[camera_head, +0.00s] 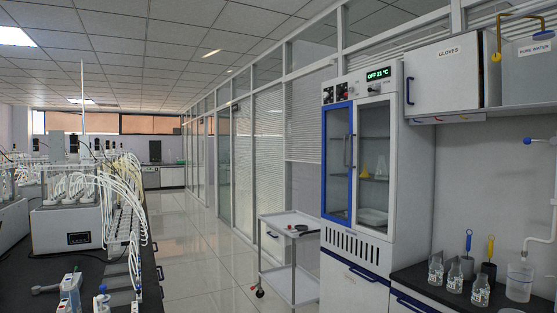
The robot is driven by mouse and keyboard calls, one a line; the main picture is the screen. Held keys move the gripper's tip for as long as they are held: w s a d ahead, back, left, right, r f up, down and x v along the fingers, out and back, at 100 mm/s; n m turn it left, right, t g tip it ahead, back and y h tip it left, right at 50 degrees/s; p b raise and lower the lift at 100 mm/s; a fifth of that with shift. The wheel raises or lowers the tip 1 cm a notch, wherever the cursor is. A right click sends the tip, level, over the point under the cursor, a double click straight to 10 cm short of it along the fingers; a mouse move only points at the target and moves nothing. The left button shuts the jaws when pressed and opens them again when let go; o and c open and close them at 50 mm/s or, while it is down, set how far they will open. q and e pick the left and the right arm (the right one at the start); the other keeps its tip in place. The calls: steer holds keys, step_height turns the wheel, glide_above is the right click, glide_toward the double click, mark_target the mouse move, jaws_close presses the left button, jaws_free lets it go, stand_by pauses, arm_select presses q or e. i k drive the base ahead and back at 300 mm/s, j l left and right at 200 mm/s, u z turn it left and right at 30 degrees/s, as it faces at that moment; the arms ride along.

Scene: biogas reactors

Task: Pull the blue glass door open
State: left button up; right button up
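The blue-framed glass door (325,165) is the left door on the upper part of a tall white cabinet (407,160) at centre right. The door looks closed, with its blue frame flush with the cabinet front. A dark vertical handle (347,150) shows near its right edge. Beside it is a white-framed glass door (388,160) with its own dark handle (354,150). Shelves with a yellow flask show behind the glass. Neither of my grippers is in view.
A white two-tier trolley (290,228) stands on the floor left of the cabinet, close to its front. A dark counter (425,284) with bottles is at right. A bench (100,275) with reactors and tubes lines the left. The aisle between is clear.

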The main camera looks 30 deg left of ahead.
mark_target(350, 103)
steer(key=u, duration=0.6)
steer(key=i+z, duration=0.15)
steer(key=i, duration=1.25)
